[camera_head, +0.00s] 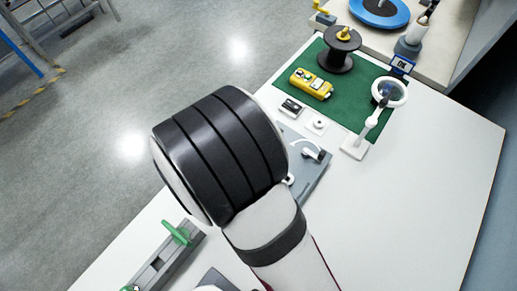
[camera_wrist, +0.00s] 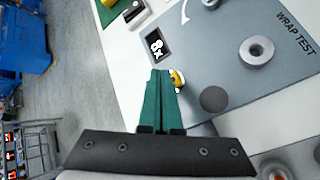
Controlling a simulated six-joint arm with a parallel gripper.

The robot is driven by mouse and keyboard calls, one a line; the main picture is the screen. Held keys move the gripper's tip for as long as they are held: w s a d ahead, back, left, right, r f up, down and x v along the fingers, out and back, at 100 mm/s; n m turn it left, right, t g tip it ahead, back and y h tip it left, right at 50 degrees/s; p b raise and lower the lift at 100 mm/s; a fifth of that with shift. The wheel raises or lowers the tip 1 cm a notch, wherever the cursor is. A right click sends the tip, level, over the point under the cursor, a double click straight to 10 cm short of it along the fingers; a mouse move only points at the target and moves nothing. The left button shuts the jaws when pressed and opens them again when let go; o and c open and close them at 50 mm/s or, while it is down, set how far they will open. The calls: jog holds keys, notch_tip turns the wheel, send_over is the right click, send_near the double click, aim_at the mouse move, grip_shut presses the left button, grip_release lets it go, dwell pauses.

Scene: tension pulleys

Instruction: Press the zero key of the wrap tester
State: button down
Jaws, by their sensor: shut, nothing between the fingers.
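In the wrist view, the wrap tester is a grey plate (camera_wrist: 222,62) marked "WRAP TEST", with a dark tile reading "8x" (camera_wrist: 157,44), a metal roller (camera_wrist: 257,50) and a dark round disc (camera_wrist: 213,99). My gripper (camera_wrist: 160,74) has green fingers closed together with nothing between them, over the plate's near-left part. A small yellow part (camera_wrist: 178,78) shows just right of the fingertips, partly hidden by them; whether they touch is unclear. I cannot make out a label for the zero key. In the head view, my arm hides the gripper and much of the tester (camera_head: 318,180).
A green mat (camera_head: 347,108) holds a yellow device (camera_head: 311,84) and a black spool (camera_head: 339,50). A magnifier (camera_head: 389,92) stands at its right edge. A grey rail with a green part (camera_head: 178,233) lies at the lower left. The white table (camera_head: 430,190) is clear at right.

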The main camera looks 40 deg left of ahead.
dwell(0.8)
jog(key=shift+f, duration=0.4)
jog(key=shift+f, duration=0.4)
dwell(0.4)
jog(key=shift+r, duration=0.85)
jog(key=shift+r, duration=0.1)
jog(key=shift+r, duration=2.4)
